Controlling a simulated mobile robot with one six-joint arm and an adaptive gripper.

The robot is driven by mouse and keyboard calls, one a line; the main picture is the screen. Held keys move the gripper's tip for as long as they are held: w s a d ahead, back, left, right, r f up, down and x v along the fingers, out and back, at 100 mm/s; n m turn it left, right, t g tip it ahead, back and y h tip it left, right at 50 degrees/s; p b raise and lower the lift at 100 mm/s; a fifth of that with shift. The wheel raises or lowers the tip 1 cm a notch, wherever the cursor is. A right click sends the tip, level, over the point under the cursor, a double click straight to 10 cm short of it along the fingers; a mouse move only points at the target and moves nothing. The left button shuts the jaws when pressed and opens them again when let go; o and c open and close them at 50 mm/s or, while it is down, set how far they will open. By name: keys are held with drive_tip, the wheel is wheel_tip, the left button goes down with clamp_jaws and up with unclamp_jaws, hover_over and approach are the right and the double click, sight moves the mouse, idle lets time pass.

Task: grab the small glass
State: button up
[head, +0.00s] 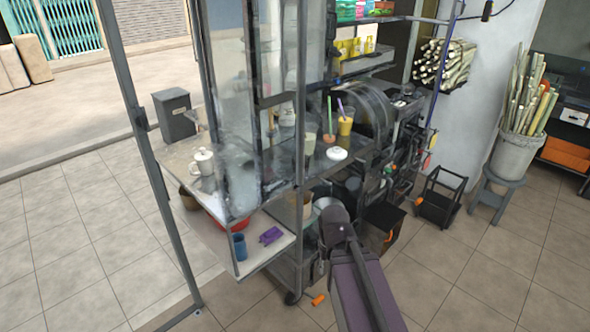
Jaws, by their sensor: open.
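A small pale glass (310,144) appears to stand on the cart's counter, behind the clear panel and frame post. It is small and partly blurred, so I cannot be sure it is the small glass. Near it on the counter are a cup of orange drink with a purple straw (345,124) and a cup with a green straw (329,137). My arm rises from the bottom centre in front of the cart. My gripper cannot be made out in this view, and nothing is seen held.
A white lidded mug (204,161) stands at the counter's left, and a white lidded bowl (337,154) at its right. A blue cup (238,247) and purple item (270,235) lie on the lower shelf. Frame posts and clear panels obstruct the counter. Tiled floor is open at left.

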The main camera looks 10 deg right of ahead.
drive_tip(key=shift+a, duration=0.2)
drive_tip(key=shift+w+a, duration=0.1)
drive_tip(key=w+r+n+t+y+p, duration=0.1)
drive_tip(key=w+r+n+t+y, duration=0.15)
drive_tip(key=w, duration=0.65)
drive_tip(key=w+r+n+t+y, duration=0.1)
drive_tip(key=w+r+t+y, duration=0.15)
drive_tip(key=w, duration=0.65)
drive_tip(key=w+d+r+t, duration=0.3)
drive_tip(key=w+r+t, duration=0.1)
drive_tip(key=w, duration=0.3)
drive_tip(key=w+d+r+t+p, duration=0.1)
drive_tip(key=w+d+r+t, duration=0.2)
drive_tip(key=w+r, duration=0.2)
drive_tip(key=shift+w+d+t, duration=0.35)
drive_tip(key=shift+w+t, duration=0.05)
drive_tip(key=shift+w, duration=0.65)
